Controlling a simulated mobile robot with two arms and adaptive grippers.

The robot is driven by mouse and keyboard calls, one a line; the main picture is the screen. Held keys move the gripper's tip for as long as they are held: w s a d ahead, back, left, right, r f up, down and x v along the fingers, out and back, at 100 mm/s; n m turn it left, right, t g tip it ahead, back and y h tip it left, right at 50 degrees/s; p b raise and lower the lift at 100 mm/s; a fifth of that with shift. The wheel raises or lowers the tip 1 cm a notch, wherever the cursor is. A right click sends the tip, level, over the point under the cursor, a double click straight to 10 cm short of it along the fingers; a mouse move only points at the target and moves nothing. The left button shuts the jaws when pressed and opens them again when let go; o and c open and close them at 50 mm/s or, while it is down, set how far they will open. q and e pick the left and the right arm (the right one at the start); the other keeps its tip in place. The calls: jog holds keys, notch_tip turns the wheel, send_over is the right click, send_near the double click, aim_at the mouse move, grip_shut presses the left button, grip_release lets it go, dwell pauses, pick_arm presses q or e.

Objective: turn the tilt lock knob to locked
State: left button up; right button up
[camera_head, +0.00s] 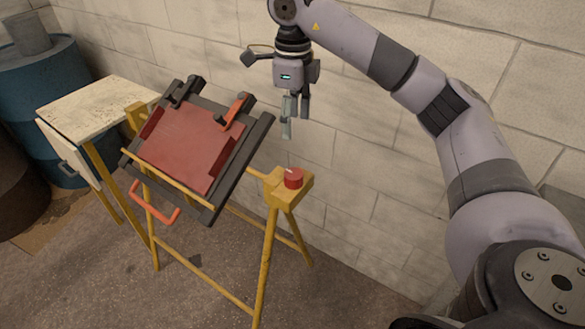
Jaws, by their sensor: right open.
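The tilt lock knob (293,178) is a small red round knob with a pale mark on its top. It sits on a yellow block at the right end of the yellow frame bench (267,245). My right gripper (292,125) hangs above the knob, pointing down, open and apart from it. The bench carries a tilted dark frame (245,140) with a red panel (187,145) in it. The knob's exact setting is too small to read. My left gripper is not in view.
A red lever (236,109) sits on the tilted frame's upper right, and a red handle (153,210) sticks out at its lower left. A small white-topped table (95,108) and blue barrel (45,95) stand left. A block wall (375,155) is behind.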

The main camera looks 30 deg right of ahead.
jog(key=b, duration=0.1)
send_over(293, 173)
notch_tip(293, 173, down, 5)
notch_tip(293, 173, down, 10)
jog(key=shift+r, duration=0.15)
jog(key=shift+f+p, duration=0.3)
jog(key=shift+f, duration=0.45)
jog(key=c, duration=1.2)
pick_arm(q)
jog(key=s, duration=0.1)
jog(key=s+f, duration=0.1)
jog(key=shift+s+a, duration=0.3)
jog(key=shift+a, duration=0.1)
pick_arm(e)
jog(key=shift+o, duration=0.2)
